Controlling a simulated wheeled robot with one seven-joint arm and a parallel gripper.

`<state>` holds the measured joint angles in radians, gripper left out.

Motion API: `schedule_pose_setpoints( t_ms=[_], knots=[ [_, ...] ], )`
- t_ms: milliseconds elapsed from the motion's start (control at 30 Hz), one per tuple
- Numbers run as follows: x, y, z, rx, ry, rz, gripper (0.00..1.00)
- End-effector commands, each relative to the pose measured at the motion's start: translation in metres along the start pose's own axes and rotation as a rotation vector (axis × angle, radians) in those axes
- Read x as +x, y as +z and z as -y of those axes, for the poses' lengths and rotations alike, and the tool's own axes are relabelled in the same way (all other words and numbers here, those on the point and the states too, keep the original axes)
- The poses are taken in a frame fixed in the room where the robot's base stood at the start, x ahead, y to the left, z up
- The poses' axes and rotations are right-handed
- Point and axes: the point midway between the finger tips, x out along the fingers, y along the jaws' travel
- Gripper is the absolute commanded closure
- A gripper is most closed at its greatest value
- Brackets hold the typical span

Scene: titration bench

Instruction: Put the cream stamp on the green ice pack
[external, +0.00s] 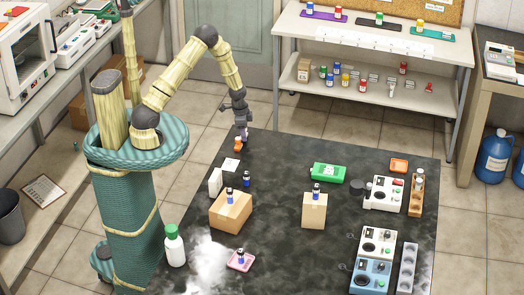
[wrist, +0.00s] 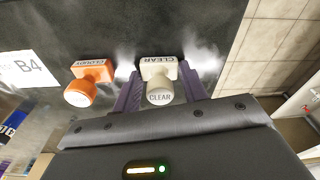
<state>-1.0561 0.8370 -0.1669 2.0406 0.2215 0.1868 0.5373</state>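The cream stamp (wrist: 159,80), marked CLEAR, stands on the dark bench in the wrist view. The purple fingers of my gripper (wrist: 160,88) are on either side of it, with a narrow gap showing, so my gripper looks open around it. In the external view my gripper (external: 243,136) is low at the bench's far left corner and hides the cream stamp. The green ice pack (external: 328,173) lies flat near the middle of the bench's far half, well to the right of my gripper.
An orange stamp (wrist: 92,78) marked CLOUDY stands close left of the cream one, near a B4 card (wrist: 25,69). Cardboard boxes (external: 231,211) (external: 314,212) bearing small vials stand nearer. White instruments (external: 383,194) are right of the ice pack. Bench between is mostly clear.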

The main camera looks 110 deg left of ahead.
Motion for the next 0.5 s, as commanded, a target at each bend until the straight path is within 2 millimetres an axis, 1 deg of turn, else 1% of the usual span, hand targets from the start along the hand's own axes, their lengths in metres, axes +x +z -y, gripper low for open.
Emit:
schedule_pose_setpoints(
  t_ms=[33,67,267,367,500],
  knots=[
    [0.000,0.000,0.000,0.000,0.000,0.000,0.80],
    [0.000,0.000,0.000,0.000,0.000,0.000,0.84],
    [-0.001,0.000,0.000,0.000,0.000,-0.001,0.84],
    [-0.007,-0.001,0.000,0.000,-0.001,-0.001,0.84],
    [-0.023,-0.003,0.001,0.000,-0.003,-0.003,0.84]
  ],
)
